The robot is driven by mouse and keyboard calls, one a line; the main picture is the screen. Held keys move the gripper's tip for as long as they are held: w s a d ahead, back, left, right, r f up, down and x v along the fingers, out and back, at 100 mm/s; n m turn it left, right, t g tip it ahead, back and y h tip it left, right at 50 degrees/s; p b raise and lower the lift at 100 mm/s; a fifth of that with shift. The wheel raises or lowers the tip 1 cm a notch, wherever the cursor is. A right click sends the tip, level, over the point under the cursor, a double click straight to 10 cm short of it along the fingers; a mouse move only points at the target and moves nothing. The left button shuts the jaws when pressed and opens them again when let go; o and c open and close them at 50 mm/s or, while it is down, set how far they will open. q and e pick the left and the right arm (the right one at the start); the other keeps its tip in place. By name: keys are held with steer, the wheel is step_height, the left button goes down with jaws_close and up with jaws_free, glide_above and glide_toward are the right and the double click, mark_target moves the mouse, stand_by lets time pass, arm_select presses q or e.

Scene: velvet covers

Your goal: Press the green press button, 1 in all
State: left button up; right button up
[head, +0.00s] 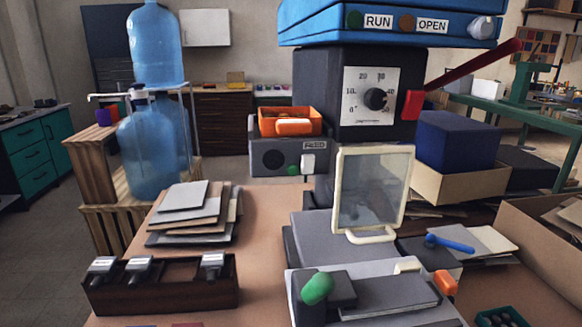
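Several green parts show in the head view, and I cannot tell from the picture alone which one is the press button. A small round green button (293,170) sits low on the front of the grey feed box, left of a white switch. A round green knob (354,19) is on the blue panel beside the RUN label. A larger rounded green knob (317,287) sits on the grey block at the front. A clear cover with a cream frame (343,205) stands upright over the grey machine base, to the right of the feed box. Neither gripper is in view.
A dark machine (322,95) with a dial and a red lever (470,75) rises behind the cover. Stacked grey sheets (185,215) and a brown tray (160,296) stand left. A cardboard box (520,230) is right. Some bare tabletop (262,240) lies between.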

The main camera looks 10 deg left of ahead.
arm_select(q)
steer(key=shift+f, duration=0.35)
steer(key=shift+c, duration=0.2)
